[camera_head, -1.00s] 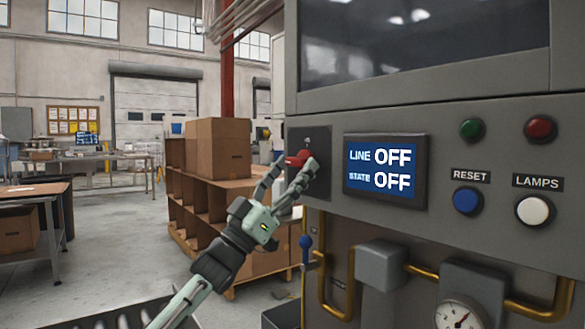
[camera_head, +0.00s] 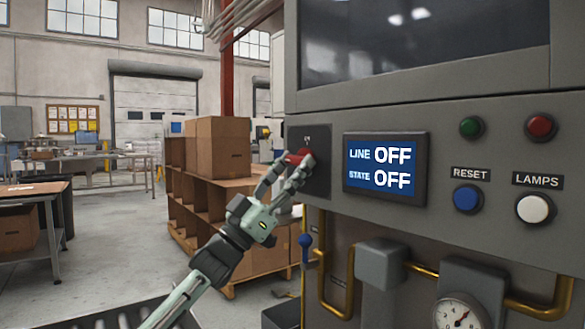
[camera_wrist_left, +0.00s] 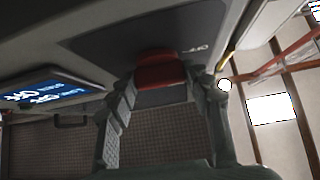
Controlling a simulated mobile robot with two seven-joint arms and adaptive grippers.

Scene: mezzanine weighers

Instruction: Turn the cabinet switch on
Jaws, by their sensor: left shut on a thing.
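The cabinet switch is a red handle (camera_head: 298,156) on a dark plate (camera_head: 318,178) at the left end of the grey cabinet front. My left gripper (camera_head: 288,172) is shut on the red handle. In the left wrist view the red handle (camera_wrist_left: 160,70) sits between the fingertips of my left gripper (camera_wrist_left: 163,88). The fingers partly hide the handle in the head view. The display (camera_head: 385,165) right of the plate reads LINE OFF and STATE OFF. My right gripper is in neither view.
A blue RESET button (camera_head: 467,199), a white LAMPS button (camera_head: 534,209), and green (camera_head: 471,128) and red (camera_head: 540,127) buttons are right of the display. Brass pipes (camera_head: 345,300) and a gauge (camera_head: 459,315) are below. Cardboard boxes (camera_head: 222,148) stand on a shelf behind my left arm.

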